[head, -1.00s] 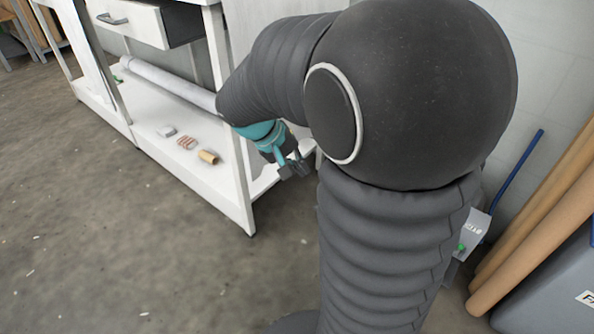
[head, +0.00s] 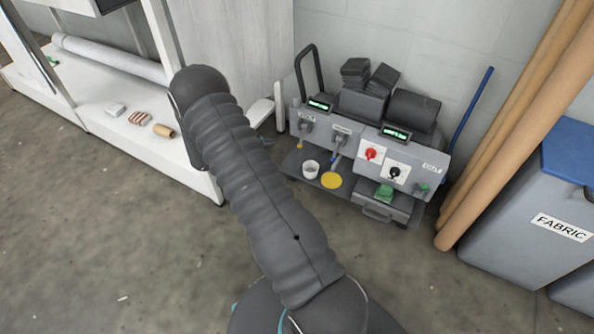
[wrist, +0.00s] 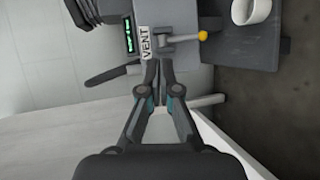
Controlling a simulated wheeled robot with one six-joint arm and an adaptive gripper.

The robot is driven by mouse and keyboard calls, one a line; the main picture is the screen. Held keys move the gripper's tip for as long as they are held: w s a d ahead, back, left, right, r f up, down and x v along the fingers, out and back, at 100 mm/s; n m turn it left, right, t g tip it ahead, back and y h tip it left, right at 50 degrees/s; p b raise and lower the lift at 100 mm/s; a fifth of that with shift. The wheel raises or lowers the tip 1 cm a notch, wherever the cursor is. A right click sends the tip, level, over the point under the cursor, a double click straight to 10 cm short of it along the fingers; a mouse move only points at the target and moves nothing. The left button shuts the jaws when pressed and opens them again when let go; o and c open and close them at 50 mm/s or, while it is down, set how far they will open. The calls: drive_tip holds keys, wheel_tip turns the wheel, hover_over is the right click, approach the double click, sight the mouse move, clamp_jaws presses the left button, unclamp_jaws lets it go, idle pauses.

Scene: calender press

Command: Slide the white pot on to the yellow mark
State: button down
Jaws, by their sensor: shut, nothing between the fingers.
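The white pot (head: 310,169) stands upright on the dark lower shelf of the grey machine in the head view. The round yellow mark (head: 331,180) lies on the same shelf, just right of the pot, with the pot beside it. In the wrist view the pot (wrist: 250,11) shows at the top right, partly cut off. My gripper (wrist: 160,66) is shut and empty, its fingertips near the VENT label and apart from the pot. In the head view my arm hides most of the gripper.
The grey machine (head: 362,148) carries knobs, displays and dark blocks. A lever with a yellow knob (wrist: 203,35) sits between my gripper and the pot. A white bench (head: 150,143) stands left, a fabric bin (head: 540,215) right. The floor in front is clear.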

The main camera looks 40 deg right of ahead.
wheel_tip(320, 180, down, 11)
drive_tip(key=w+d+n+t+h, duration=0.1)
drive_tip(key=n+t+h, duration=0.1)
drive_tip(key=n+t, duration=0.2)
drive_tip(key=t, duration=0.2)
approach(297, 174)
drive_tip(key=w+a+r, duration=0.2)
drive_tip(key=w+r, duration=0.1)
drive_tip(key=w, duration=0.1)
drive_tip(key=x, duration=0.5)
drive_tip(key=b+x, duration=0.1)
drive_tip(key=x, duration=0.4)
drive_tip(key=shift+s+d+f, duration=0.1)
drive_tip(key=shift+d+f, duration=0.15)
drive_tip(key=shift+d, duration=0.05)
drive_tip(key=shift+s+d+p, duration=0.15)
drive_tip(key=shift+s+d, duration=0.1)
drive_tip(key=shift+s, duration=0.35)
drive_tip(key=shift+s+d+p, duration=0.15)
drive_tip(key=shift+s+d, duration=0.05)
drive_tip(key=shift+s, duration=0.4)
drive_tip(key=shift+s+d, duration=0.3)
drive_tip(key=shift+s, duration=0.25)
